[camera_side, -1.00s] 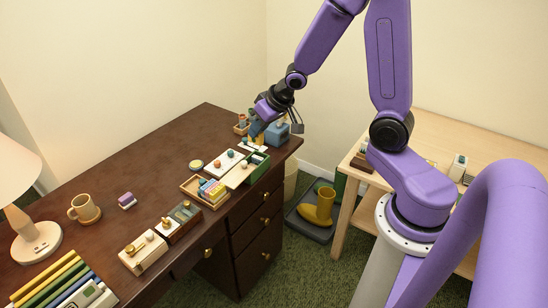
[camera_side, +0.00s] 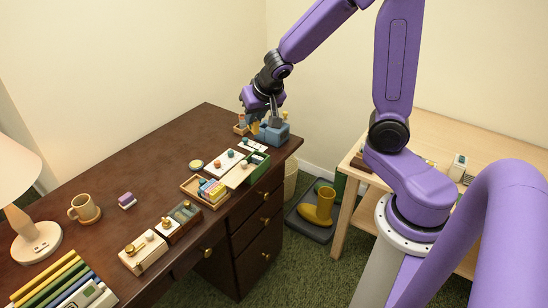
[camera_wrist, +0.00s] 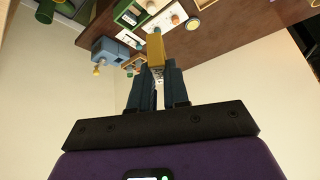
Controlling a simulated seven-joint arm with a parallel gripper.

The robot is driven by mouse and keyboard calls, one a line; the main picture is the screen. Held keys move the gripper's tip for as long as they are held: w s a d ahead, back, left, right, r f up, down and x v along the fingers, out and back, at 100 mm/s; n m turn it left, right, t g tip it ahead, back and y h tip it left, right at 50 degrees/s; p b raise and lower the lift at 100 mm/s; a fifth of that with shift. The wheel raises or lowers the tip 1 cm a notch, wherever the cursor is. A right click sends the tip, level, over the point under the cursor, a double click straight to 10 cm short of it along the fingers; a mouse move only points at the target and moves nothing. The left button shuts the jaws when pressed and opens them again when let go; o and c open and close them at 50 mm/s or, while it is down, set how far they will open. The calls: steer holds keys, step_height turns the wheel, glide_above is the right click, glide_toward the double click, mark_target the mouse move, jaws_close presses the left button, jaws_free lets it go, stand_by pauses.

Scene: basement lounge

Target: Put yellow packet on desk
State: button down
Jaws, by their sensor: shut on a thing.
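My gripper (camera_side: 264,118) is over the far right corner of the dark brown desk (camera_side: 130,160). It is shut on the yellow packet (camera_wrist: 156,49), which sticks out between the dark blue fingertips in the wrist view. In the side view the packet (camera_side: 255,127) is a small yellow patch by the fingers, partly hidden. It is close to the desk surface, and I cannot tell whether it touches it.
A blue box (camera_side: 274,134) stands right beside my gripper near the desk's edge. A white card (camera_side: 253,145), a green tray (camera_side: 248,170) and a wooden tray (camera_side: 205,193) lie nearer. The desk's middle is clear.

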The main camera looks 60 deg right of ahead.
steer(key=s+d+f+m+g+h, duration=0.2)
steer(key=d+f+m+g, duration=0.1)
steer(key=d+f+m, duration=0.35)
steer(key=s+d+f+m+g+h, duration=0.2)
steer(key=d+f+m+g, duration=0.1)
steer(key=d+f+m, duration=0.4)
steer(key=shift+n, duration=0.55)
steer(key=w+d+f, duration=0.2)
steer(key=w+f, duration=0.1)
steer(key=w, duration=0.1)
steer(key=w+d+f, duration=0.2)
steer(key=w, duration=0.2)
steer(key=w+d+f, duration=0.2)
steer(key=w+f, duration=0.1)
steer(key=w, duration=0.1)
steer(key=shift+d+f, duration=0.3)
steer(key=shift+f, duration=0.05)
steer(key=shift+w+d+f, duration=0.1)
steer(key=shift+w+f, duration=0.1)
steer(key=shift+f, duration=0.15)
steer(key=shift+w+f, duration=0.1)
steer(key=shift+f, duration=1.55)
steer(key=c, duration=1.1)
jaws_free()
steer(key=shift+f, duration=0.1)
